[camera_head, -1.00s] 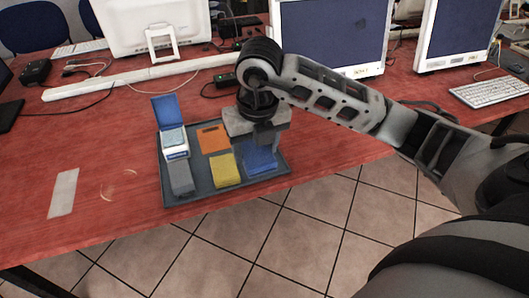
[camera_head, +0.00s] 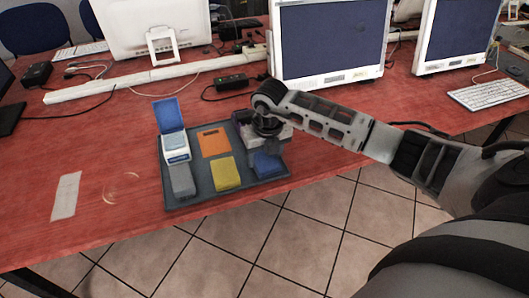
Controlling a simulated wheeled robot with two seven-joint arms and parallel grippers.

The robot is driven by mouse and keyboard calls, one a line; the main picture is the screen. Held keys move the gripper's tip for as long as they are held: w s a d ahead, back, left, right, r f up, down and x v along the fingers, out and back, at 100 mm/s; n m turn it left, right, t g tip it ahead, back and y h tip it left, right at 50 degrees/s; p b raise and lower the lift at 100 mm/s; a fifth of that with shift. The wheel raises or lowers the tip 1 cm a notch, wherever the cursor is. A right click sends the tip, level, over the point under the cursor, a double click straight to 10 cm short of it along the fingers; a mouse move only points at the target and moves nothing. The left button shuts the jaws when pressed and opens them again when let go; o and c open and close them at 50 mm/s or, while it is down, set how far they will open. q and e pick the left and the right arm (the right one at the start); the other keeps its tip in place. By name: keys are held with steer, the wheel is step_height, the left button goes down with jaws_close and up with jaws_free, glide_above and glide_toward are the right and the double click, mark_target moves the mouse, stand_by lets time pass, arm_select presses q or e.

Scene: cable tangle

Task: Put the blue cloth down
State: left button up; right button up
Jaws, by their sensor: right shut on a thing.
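The blue cloth (camera_head: 268,166) is a small folded block at the right front of the dark grey tray (camera_head: 213,199). My right gripper (camera_head: 267,150) comes down over it from above and is shut on it; the fingertips are mostly hidden behind the wrist and gripper body. The cloth appears low, at about tray level, but I cannot tell whether it touches the tray floor. My left gripper is not in view.
The tray also holds an orange piece (camera_head: 213,142), a yellow cloth (camera_head: 225,174), a grey block (camera_head: 181,181) and a white box with a raised blue lid (camera_head: 168,114). A black adapter (camera_head: 232,82) lies behind.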

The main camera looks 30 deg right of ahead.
steer(key=shift+f, duration=0.2)
steer(key=o, duration=0.9)
